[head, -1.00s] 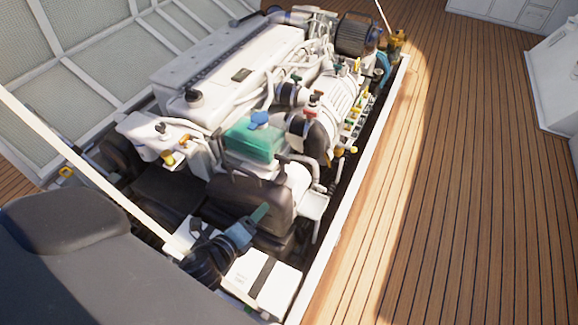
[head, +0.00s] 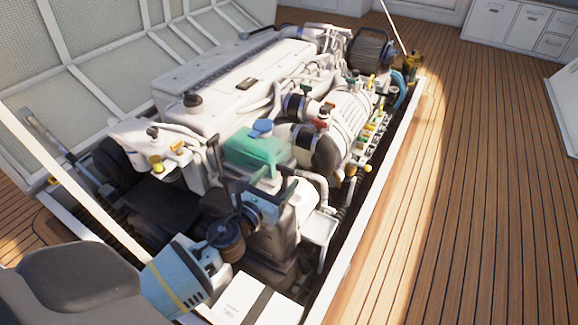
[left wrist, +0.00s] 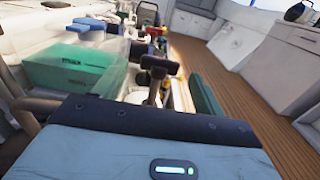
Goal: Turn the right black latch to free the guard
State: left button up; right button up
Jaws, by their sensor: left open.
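The right black latch (left wrist: 160,68) shows in the left wrist view as a T-shaped handle ahead of my gripper, between the lines of its two fingers. In the head view the latch (head: 286,168) is small, just right of the green tank. My left gripper (head: 262,185) is open and empty at the near end of the engine, its fingers pointing toward the latch. It looks apart from the latch. A green finger (left wrist: 206,106) shows at right in the left wrist view. My right gripper is out of view.
The green tank (head: 255,150) with a blue cap stands close to the fingers. Hoses and a white engine block (head: 230,75) lie beyond. A white hatch rim (head: 365,220) borders the right side. A white box (head: 245,300) sits below my wrist. The wooden deck (head: 470,200) is clear.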

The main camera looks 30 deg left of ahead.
aim_at(284, 172)
pick_arm(q)
jog(key=shift+w+a+b, duration=0.2)
jog(key=shift+w+b, duration=0.2)
jog(key=shift+w, duration=2.75)
jog(key=c, duration=1)
